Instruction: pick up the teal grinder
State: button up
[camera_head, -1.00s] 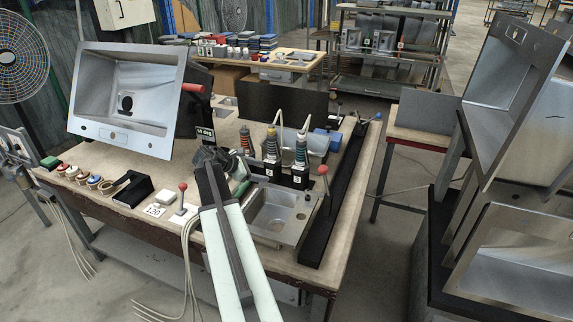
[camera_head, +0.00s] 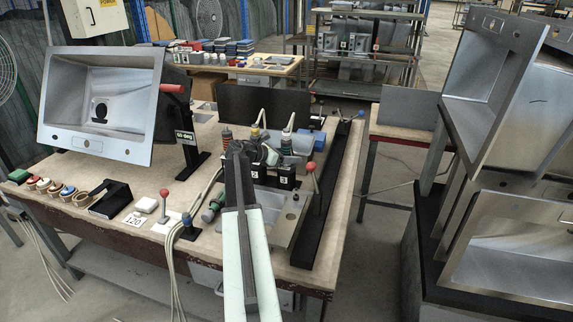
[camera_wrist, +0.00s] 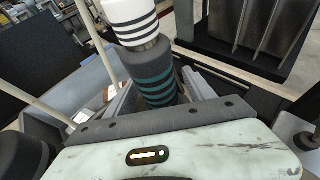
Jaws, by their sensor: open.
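The teal grinder (camera_head: 287,142) stands upright in a black holder on the workbench, with a pale hose from its top. In the wrist view its dark body with teal bands (camera_wrist: 153,80) lies between the two jaws of my gripper (camera_wrist: 158,98). My gripper (camera_head: 264,153) is open, close in front of the grinder row in the head view. It hides part of the row. I cannot tell whether a jaw touches the grinder.
A second grinder (camera_head: 256,133) and a brown-banded one (camera_head: 227,138) stand just left. A red-knobbed lever (camera_head: 312,180) and a long black rail (camera_head: 335,185) are to the right. A small basin (camera_head: 290,215) lies in front.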

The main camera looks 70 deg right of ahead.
jog(key=shift+s+d+f, duration=0.25)
jog(key=shift+s+d, duration=0.05)
jog(key=shift+d, duration=0.2)
grip_shut()
jog(key=shift+r, duration=0.1)
notch_tip(320, 180, up, 10)
jog(key=p, duration=1)
jog(key=shift+s, duration=0.15)
